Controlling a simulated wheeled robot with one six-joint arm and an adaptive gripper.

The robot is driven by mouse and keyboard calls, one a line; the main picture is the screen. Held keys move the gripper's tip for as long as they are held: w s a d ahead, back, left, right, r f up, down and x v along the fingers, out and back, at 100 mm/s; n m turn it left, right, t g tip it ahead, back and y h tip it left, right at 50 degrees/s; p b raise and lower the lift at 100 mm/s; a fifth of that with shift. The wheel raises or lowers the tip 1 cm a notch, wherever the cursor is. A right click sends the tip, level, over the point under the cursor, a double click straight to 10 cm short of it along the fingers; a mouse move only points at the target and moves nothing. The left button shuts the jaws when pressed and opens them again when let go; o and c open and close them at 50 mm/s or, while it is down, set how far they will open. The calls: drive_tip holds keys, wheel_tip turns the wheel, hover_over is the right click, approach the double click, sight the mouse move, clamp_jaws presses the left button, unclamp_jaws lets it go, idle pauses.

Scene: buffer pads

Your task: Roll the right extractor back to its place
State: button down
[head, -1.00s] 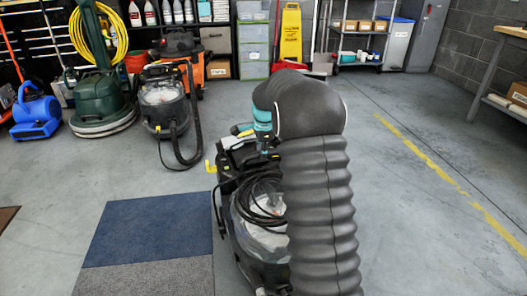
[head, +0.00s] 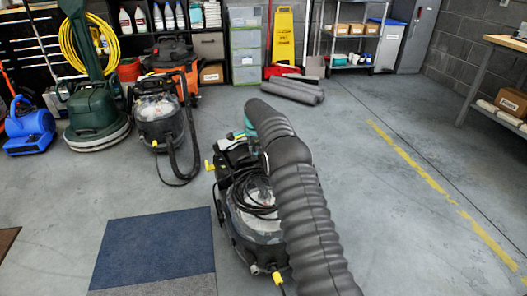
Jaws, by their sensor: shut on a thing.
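The right extractor (head: 238,232), a dark machine with a clear dome and a coiled black cable on top, stands on the floor just in front of me. My arm in its dark ribbed sleeve reaches over it and hides its right side. My gripper (head: 246,138) is at the extractor's upper rear, beside the teal wrist part, and is shut on its handle; the fingers are mostly hidden. A similar extractor (head: 157,122) with a hose stands farther off at the left.
A green floor machine (head: 97,118) and a blue blower (head: 30,128) stand at the left. Grey rolls (head: 292,91) lie on the floor before the yellow sign (head: 284,37). A blue mat (head: 150,245) lies left of the held extractor.

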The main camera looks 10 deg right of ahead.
drive_tip(key=shift+w+a, duration=0.1)
drive_tip(key=shift+w, duration=1)
drive_tip(key=c, duration=0.9)
unclamp_jaws()
drive_tip(key=shift+c, duration=0.2)
drive_tip(key=shift+r, duration=0.1)
wheel_tip(320, 180, up, 12)
drive_tip(key=s, duration=0.2)
drive_tip(key=shift+s+d+f, duration=0.15)
drive_tip(key=shift+d+f, duration=0.05)
drive_tip(key=shift+d, duration=0.1)
